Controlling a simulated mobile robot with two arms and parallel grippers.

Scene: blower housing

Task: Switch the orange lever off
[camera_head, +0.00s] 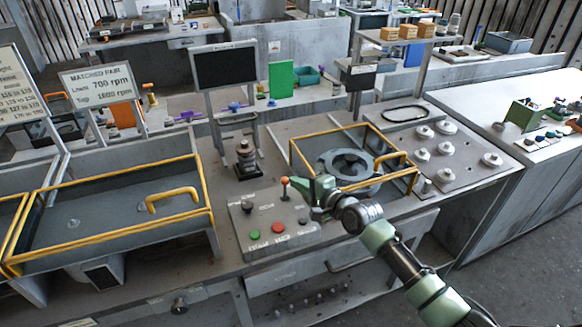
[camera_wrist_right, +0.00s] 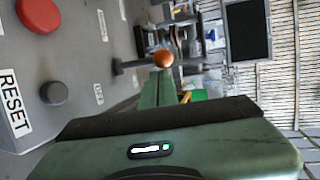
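The orange lever (camera_head: 285,184) is a thin stalk with an orange ball knob, standing on the back part of a grey sloped control box (camera_head: 262,217). My right gripper (camera_head: 306,189) is just right of the lever at about knob height. In the right wrist view the orange knob (camera_wrist_right: 163,58) shows just beyond the fingertips of my right gripper (camera_wrist_right: 162,76). The green fingers lie together with nothing visible between them. Whether a fingertip touches the knob or stalk I cannot tell. My left gripper is not in view.
The box carries a green button (camera_head: 254,235), a red button (camera_head: 278,228), a small dark button (camera_head: 303,220) and a black knob (camera_head: 247,206). A yellow-edged tray (camera_head: 300,160) with a round grey housing (camera_head: 345,166) stands behind my right gripper. A dark stacked part (camera_head: 245,158) stands behind the box.

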